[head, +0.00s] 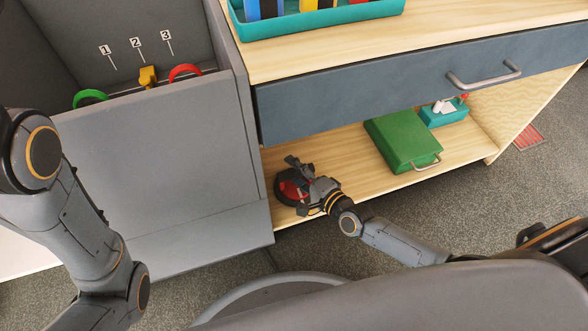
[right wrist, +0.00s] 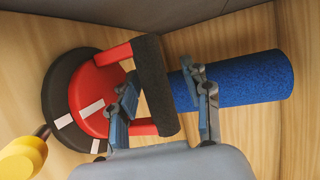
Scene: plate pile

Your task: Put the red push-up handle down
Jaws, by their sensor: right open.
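The red push-up handle (head: 289,192) is on the lower wooden shelf, by the grey panel at the shelf's left end. In the right wrist view, the handle (right wrist: 101,97) has a black round base, a red disc with white stripes, red posts and a black foam grip (right wrist: 153,85). My right gripper (head: 303,178) is over the handle. Its fingers (right wrist: 163,84) are open on either side of the foam grip; whether they touch it I cannot tell. My left arm is at the left of the head view, its gripper out of sight.
A blue foam roller (right wrist: 250,79) lies right beside the handle. A yellow object (right wrist: 22,158) is at the near left. A green case (head: 398,140) and a teal box (head: 442,115) are further right on the shelf (head: 350,182). A drawer front (head: 370,93) overhangs it.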

